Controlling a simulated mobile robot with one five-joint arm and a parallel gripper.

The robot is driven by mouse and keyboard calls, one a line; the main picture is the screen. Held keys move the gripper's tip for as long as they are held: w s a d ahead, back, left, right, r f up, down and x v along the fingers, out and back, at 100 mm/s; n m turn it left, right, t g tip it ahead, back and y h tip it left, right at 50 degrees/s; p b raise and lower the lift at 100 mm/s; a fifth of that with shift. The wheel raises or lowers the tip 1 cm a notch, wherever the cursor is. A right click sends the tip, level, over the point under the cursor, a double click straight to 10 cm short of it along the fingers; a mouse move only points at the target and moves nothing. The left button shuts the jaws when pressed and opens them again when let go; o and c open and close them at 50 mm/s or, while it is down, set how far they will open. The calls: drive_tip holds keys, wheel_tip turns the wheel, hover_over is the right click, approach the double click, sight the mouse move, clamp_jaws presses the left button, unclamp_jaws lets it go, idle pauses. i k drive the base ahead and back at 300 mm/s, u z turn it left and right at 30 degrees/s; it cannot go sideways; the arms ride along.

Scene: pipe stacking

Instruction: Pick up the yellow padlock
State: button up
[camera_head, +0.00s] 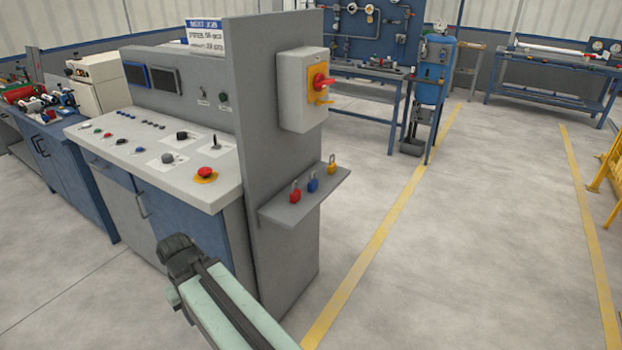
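The yellow padlock (332,168) stands at the right end of a small grey shelf (280,212) on the side of the control console. A blue padlock (313,185) and a red padlock (295,195) stand on the same shelf to its left. My gripper (176,248) is dark and sits at the end of my pale green arm at the lower left of the shelf, in front of the console's blue cabinet. It is well apart from the padlocks. Its fingers are too small and dark to tell whether they are open or shut.
The control console (150,150) fills the left, with a red emergency button (205,172) on its top. A switch box (304,90) with a red and yellow handle is mounted above the shelf. Open floor (450,240) with yellow lines lies to the right.

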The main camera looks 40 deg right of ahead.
sight(332, 166)
drive_tip(key=z, duration=2.6)
drive_tip(key=k, duration=0.8)
drive_tip(key=u, duration=0.95)
drive_tip(key=i, duration=1.05)
